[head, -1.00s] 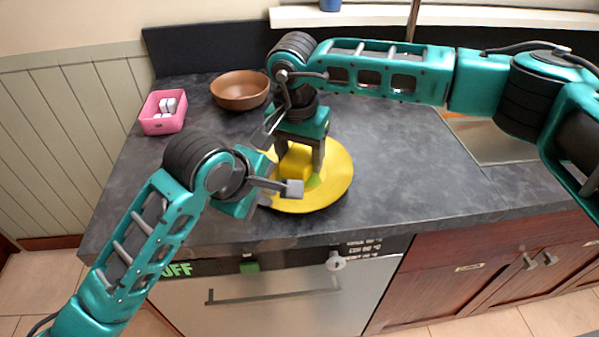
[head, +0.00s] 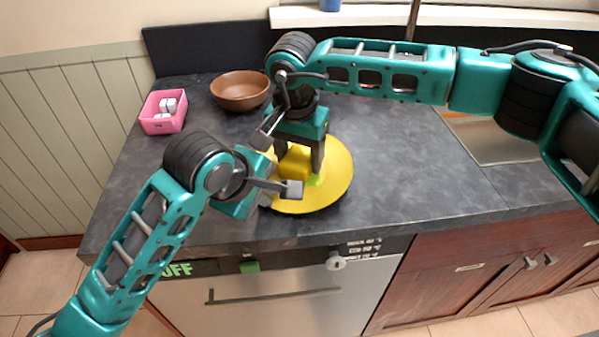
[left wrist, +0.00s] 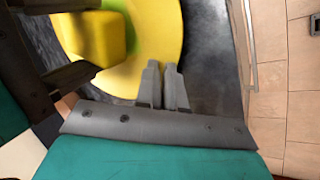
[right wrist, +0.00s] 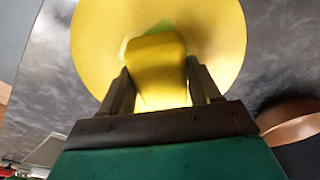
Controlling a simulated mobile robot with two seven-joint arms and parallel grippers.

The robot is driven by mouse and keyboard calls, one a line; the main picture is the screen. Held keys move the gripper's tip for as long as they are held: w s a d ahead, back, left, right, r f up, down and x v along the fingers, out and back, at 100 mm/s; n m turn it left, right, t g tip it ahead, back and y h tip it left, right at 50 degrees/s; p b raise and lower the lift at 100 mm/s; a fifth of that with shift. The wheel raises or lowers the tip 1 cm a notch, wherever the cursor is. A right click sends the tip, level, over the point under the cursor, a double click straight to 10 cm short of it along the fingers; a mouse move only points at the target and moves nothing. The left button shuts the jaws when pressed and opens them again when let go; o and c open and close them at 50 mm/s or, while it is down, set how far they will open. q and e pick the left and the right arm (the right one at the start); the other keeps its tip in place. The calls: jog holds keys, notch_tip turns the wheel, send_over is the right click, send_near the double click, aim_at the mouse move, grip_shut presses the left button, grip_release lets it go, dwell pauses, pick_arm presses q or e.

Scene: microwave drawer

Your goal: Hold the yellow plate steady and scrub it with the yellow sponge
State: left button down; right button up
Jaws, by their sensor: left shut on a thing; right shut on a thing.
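The round yellow plate (head: 335,185) lies on the dark countertop near its front edge. It also shows in the left wrist view (left wrist: 155,75) and the right wrist view (right wrist: 220,40). My right gripper (head: 300,170) points down over the plate, shut on the yellow sponge (head: 293,162), which fills the space between its fingers in the right wrist view (right wrist: 157,70). A green patch shows beside the sponge on the plate. My left gripper (left wrist: 165,85) is shut on the plate's rim at the near side; its fingertips nearly meet there.
A brown bowl (head: 240,92) and a pink box (head: 163,125) with white items stand at the back left of the counter (head: 420,165). A metal sink (head: 490,135) is at the right. An appliance front with a handle (head: 275,295) lies below the counter edge.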

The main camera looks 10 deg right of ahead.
pick_arm(q)
jog(key=shift+f, duration=0.1)
pick_arm(e)
jog(key=shift+s+a, duration=0.3)
jog(key=shift+s, duration=0.2)
jog(key=shift+w+d+f, duration=0.1)
jog(key=shift+w+d, duration=0.3)
jog(key=shift+w, duration=0.3)
jog(key=shift+s+a, duration=0.4)
jog(key=shift+s, duration=0.3)
jog(key=shift+w+d, duration=0.35)
jog(key=shift+w, duration=0.25)
jog(key=shift+w+d, duration=0.1)
jog(key=shift+w, duration=0.1)
jog(key=shift+s+a, duration=0.45)
jog(key=shift+s, duration=0.35)
jog(key=shift+w+d, duration=0.4)
jog(key=shift+w, duration=0.3)
jog(key=shift+w+d, duration=0.1)
